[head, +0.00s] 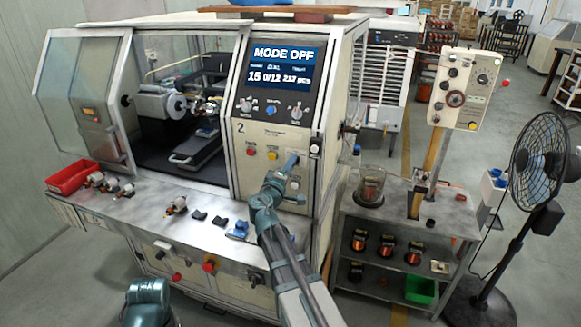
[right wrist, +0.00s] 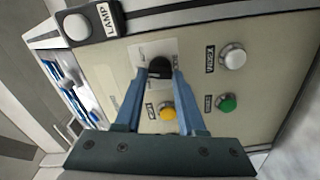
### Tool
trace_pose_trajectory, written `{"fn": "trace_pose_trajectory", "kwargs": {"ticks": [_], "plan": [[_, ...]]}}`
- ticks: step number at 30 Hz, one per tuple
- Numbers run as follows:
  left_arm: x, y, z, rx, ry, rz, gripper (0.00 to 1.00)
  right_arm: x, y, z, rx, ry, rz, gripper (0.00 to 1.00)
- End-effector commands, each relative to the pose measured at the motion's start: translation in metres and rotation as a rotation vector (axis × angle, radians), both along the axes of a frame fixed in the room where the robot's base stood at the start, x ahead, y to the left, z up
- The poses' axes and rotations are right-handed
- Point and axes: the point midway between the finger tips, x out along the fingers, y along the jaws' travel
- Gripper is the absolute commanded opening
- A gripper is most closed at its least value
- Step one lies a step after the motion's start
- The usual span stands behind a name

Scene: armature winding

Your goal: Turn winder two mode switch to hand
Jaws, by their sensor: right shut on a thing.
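Winder two (head: 239,127) is the white machine marked 2. Its screen (head: 283,68) reads MODE OFF, with 15, 0/12 and 217 pcs below. In the right wrist view, the mode switch (right wrist: 160,66) is a black knob on a pale label plate. The right gripper (right wrist: 161,78) has one blue finger on each side of it and is shut on it. The knob's label is too small to read. My left gripper is not in view.
In the right wrist view, a yellow button (right wrist: 168,114), green button (right wrist: 227,102) and white button (right wrist: 232,55) sit near the fingers. A LAMP button (right wrist: 76,27) is at upper left. A red tray (head: 72,178) and small parts lie on the ledge. A steel cart (head: 440,212) stands right.

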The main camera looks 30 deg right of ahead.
Motion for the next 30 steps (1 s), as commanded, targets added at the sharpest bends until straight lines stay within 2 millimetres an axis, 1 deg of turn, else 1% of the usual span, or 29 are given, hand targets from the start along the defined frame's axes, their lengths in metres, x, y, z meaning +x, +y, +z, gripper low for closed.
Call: {"fn": "trace_pose_trajectory", "kwargs": {"ticks": [18, 30], "plan": [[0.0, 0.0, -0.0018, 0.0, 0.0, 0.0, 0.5, -0.0003, 0.0006, -0.0021, -0.377, 0.444, 0.001, 0.0], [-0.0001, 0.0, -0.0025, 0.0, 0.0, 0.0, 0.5, -0.0007, 0.0004, -0.003, -0.578, 0.68, 0.001, 0.0]]}}
